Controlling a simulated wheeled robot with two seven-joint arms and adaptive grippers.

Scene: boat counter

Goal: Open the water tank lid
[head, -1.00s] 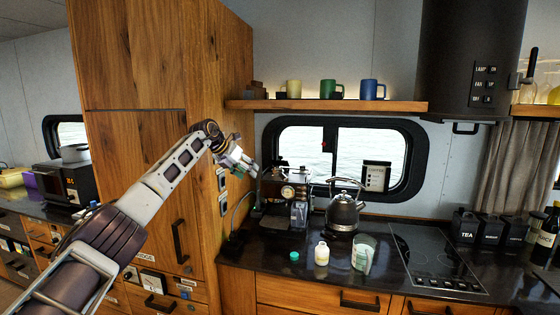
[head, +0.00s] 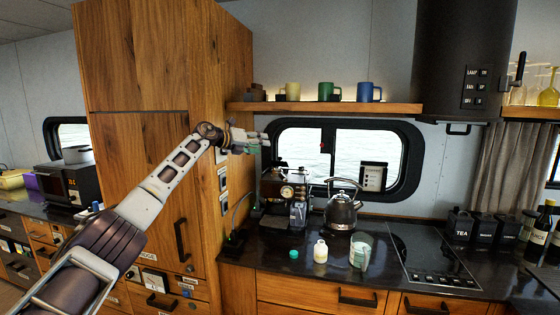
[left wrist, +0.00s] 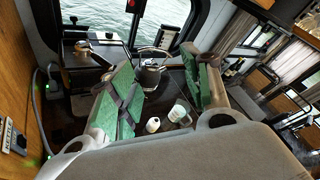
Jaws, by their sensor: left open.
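A dark coffee machine (head: 275,192) with a round gauge stands at the left end of the counter, below the window. A clear container (head: 298,213) sits at its right front; I cannot tell whether this is the water tank, and no lid can be made out. The machine also shows in the left wrist view (left wrist: 82,57), partly behind a finger. My left gripper (head: 264,141) is open and empty, with green finger pads. It is raised above the coffee machine, apart from it. In the left wrist view its fingers (left wrist: 165,85) are spread wide. My right gripper is not in view.
A kettle (head: 341,208) stands right of the machine. A white bottle (head: 320,252), a green cap (head: 294,254) and a measuring jug (head: 360,250) are in front. A shelf (head: 320,107) with mugs hangs above; a tall wooden cabinet (head: 160,70) stands at left.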

